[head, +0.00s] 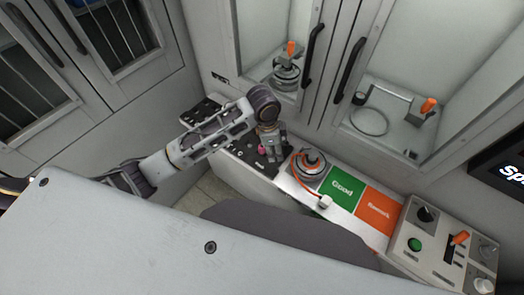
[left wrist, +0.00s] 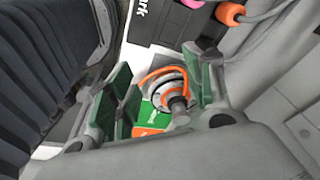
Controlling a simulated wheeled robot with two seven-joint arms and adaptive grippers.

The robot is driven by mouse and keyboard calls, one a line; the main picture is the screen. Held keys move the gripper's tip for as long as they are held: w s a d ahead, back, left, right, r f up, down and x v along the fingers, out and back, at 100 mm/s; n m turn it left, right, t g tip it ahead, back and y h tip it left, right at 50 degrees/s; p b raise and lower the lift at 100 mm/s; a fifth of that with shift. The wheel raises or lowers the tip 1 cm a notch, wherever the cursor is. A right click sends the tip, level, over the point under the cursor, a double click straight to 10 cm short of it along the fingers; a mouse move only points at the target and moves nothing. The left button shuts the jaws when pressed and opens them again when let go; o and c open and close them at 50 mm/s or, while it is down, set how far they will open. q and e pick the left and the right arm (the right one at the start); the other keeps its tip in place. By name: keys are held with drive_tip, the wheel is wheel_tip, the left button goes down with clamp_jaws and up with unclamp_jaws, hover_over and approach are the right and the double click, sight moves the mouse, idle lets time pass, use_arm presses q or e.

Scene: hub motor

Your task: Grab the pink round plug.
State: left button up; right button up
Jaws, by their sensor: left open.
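The pink round plug (head: 262,149) shows in the head view on the dark panel, just left of my left gripper (head: 273,153) and partly hidden by it. In the left wrist view, a pink piece (left wrist: 193,3) is cut off by the top edge, outside my open fingers. My left gripper points down over the counter, and its green-padded fingers (left wrist: 163,85) stand apart in the left wrist view. A grey hub motor (left wrist: 173,88) with an orange cable shows beyond and between them. I see nothing held. My right gripper is not in view.
The hub motor (head: 309,162) stands right of my gripper, its orange cable ending in a white connector (head: 325,202). Green (head: 342,188) and orange (head: 377,210) pads and a control box (head: 436,246) lie farther right. Cabinets stand behind. An orange-red plug (left wrist: 230,13) has a grey cable.

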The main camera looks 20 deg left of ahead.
use_arm(q)
drive_tip(key=w+a+r+m+g+y, duration=0.1)
drive_tip(key=w+a+r+m+y, duration=0.15)
drive_tip(key=w+a, duration=0.35)
hover_over(261, 145)
drive_tip(key=shift+n+h, duration=0.25)
wheel_tip(261, 145, down, 7)
drive_tip(key=shift+f, duration=0.3)
drive_tip(key=shift+d+f, duration=0.1)
drive_tip(key=shift+f, duration=0.35)
drive_tip(key=f, duration=0.3)
drive_tip(key=shift+s+d+f, duration=0.2)
drive_tip(key=shift+f, duration=0.5)
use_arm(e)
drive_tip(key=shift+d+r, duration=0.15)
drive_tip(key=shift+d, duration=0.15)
